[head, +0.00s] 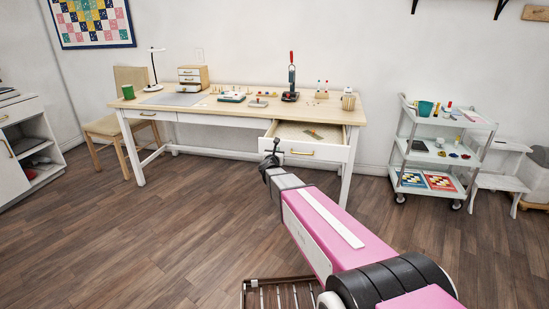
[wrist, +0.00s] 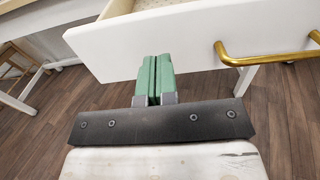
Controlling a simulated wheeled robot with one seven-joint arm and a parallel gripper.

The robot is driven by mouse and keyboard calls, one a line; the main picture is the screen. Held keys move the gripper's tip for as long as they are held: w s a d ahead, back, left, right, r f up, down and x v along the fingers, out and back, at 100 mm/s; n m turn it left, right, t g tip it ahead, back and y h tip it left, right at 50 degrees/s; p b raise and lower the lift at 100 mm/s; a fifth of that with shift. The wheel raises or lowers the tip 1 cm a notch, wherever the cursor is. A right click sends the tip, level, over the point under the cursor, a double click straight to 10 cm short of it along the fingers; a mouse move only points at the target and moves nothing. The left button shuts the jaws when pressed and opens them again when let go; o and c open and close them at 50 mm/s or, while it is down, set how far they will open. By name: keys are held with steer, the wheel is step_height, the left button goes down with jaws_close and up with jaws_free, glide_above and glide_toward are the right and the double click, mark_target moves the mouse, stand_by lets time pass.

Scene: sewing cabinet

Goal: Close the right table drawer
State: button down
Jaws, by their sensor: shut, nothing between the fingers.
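The right table drawer (head: 306,150) stands pulled out from the right end of the long wood-topped table (head: 345,113), with some flat items inside it. It has a white front with a brass handle. In the wrist view the white drawer front (wrist: 150,42) fills the top, with the brass handle (wrist: 270,58) to the right. My gripper (wrist: 155,62) is shut and empty, its green fingers together at the lower edge of the drawer front, left of the handle. I cannot tell whether they touch it. In the head view my gripper (head: 274,150) is at the drawer's left front corner.
The table's other drawers, such as the left one (head: 148,114), look shut. A white cart (head: 398,150) with shelves stands to the right of the table. A wooden chair (head: 110,125) is at the left end. The wood floor (head: 150,220) in front is clear.

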steer(key=shift+x, duration=1.55)
